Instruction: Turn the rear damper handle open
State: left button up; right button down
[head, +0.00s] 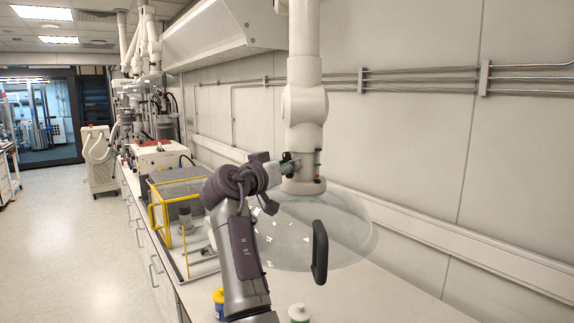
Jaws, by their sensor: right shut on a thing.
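A white extraction arm (304,107) hangs down by the wall and ends in a clear dome hood (345,222) with a black grip (320,252) on its rim. My right gripper (291,163) is at the left side of the arm's lower tube, just above the hood. It is shut on the damper handle there, which is mostly hidden by the fingers, so its angle is hard to tell. Small red and green marks show on the tube to the right of the fingers. My left gripper is not in view.
The bench (350,300) runs along the wall below the hood. More extraction arms (150,50) hang farther back. The floor at left is clear.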

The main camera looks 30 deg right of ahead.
jog(key=n+p, duration=0.1)
jog(key=n, duration=0.3)
jog(key=shift+n, duration=0.3)
jog(key=n+p, duration=0.1)
jog(key=n, duration=0.2)
jog(key=shift+r+n+p, duration=0.1)
jog(key=shift+n+p, duration=0.2)
jog(key=shift+p, duration=0.05)
jog(key=n+p, duration=0.2)
jog(key=n, duration=0.1)
jog(key=shift+n, duration=0.3)
jog(key=shift+n+p, duration=1.15)
jog(key=shift+n, duration=0.75)
jog(key=c, duration=1.2)
grip_release()
jog(key=shift+o, duration=0.8)
jog(key=shift+w+d, duration=0.1)
jog(key=shift+d, duration=0.05)
